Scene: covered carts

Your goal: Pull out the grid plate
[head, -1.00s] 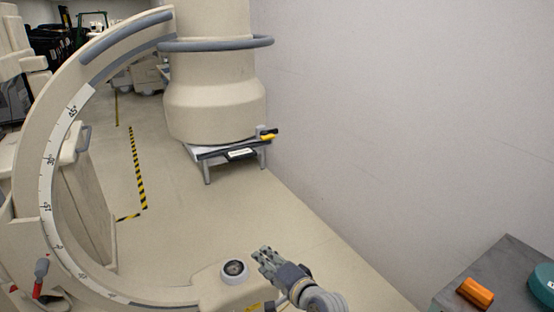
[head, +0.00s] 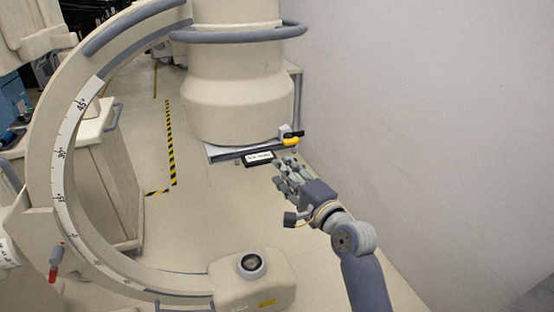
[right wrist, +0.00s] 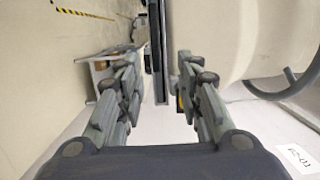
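The grid plate (head: 222,151) is a flat, light-grey plate with a dark front edge under the big beige cylinder. A dark tab with a white label (head: 259,158) sticks out at its front. My right gripper (head: 283,168) is just right of and in front of the tab, fingers apart. In the right wrist view, the grid plate (right wrist: 159,50) shows edge-on as a dark strip between the open fingers (right wrist: 158,85); I cannot tell whether they touch it. My left gripper is not in view.
A yellow and black piece (head: 291,138) sits at the plate's right corner. The beige cylinder (head: 235,95) with a grey ring hangs above. A curved beige arm with a degree scale (head: 62,160) stands left, its round-topped end (head: 252,280) low in front. A bare wall rises right.

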